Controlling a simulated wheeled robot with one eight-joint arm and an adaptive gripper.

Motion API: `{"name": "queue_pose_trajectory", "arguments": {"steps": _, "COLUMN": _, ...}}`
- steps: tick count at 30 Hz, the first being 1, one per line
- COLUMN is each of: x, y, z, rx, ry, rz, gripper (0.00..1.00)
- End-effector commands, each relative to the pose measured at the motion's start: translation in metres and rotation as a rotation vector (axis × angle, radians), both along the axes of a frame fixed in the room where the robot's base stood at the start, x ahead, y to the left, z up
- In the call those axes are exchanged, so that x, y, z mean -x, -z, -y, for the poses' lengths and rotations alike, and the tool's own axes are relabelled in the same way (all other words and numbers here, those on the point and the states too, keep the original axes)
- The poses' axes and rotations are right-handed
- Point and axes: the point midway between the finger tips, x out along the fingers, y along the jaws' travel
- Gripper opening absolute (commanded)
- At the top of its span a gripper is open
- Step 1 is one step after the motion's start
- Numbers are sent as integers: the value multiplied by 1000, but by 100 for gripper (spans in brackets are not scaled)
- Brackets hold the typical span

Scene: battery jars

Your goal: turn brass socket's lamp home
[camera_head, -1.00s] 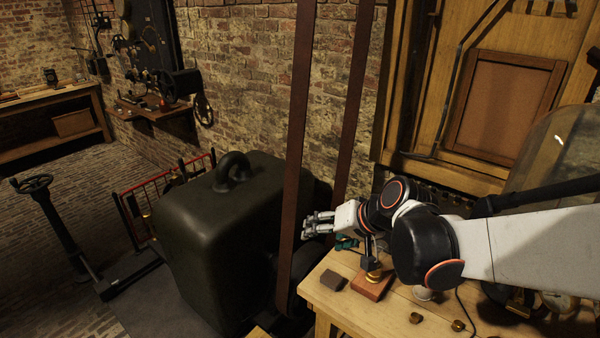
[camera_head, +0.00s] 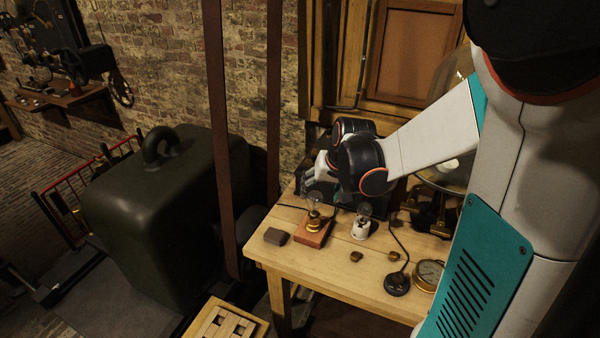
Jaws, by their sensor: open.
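The brass socket (camera_head: 314,224) is on a reddish wooden block (camera_head: 311,238) near the left end of the wooden table. A clear glass lamp (camera_head: 314,200) stands upright in it; I cannot tell how deep it is threaded. My gripper (camera_head: 308,182) is open, behind and above this lamp. Its fingers are small, dark and partly hidden by the wrist; a gap to the lamp is hard to judge. A second lamp (camera_head: 365,209) stands in a white socket (camera_head: 361,228) to the right, below my arm.
A dark block (camera_head: 277,236) lies left of the wooden block. Small brass pieces (camera_head: 356,256), a black corded puck (camera_head: 397,283) and a round gauge (camera_head: 428,274) lie to the right. A glass dome (camera_head: 458,100) stands behind. A dark upright strap (camera_head: 222,140) passes left of the table.

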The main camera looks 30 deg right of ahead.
Motion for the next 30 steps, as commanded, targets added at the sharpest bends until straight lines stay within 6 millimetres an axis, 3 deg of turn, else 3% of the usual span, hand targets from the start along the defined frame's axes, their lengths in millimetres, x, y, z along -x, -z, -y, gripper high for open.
{"name": "queue_pose_trajectory", "arguments": {"steps": 6, "x": -17, "y": 38, "z": 0, "rx": 0, "ry": -1, "rz": 0, "gripper": 67}}
{"name": "queue_pose_trajectory", "arguments": {"steps": 12, "x": -27, "y": 59, "z": 0, "rx": 0, "ry": -1, "rz": 0, "gripper": 67}}
{"name": "queue_pose_trajectory", "arguments": {"steps": 26, "x": -32, "y": 67, "z": 0, "rx": 0, "ry": -1, "rz": 0, "gripper": 67}}
{"name": "queue_pose_trajectory", "arguments": {"steps": 30, "x": -32, "y": 67, "z": 0, "rx": 0, "ry": -1, "rz": 0, "gripper": 37}}
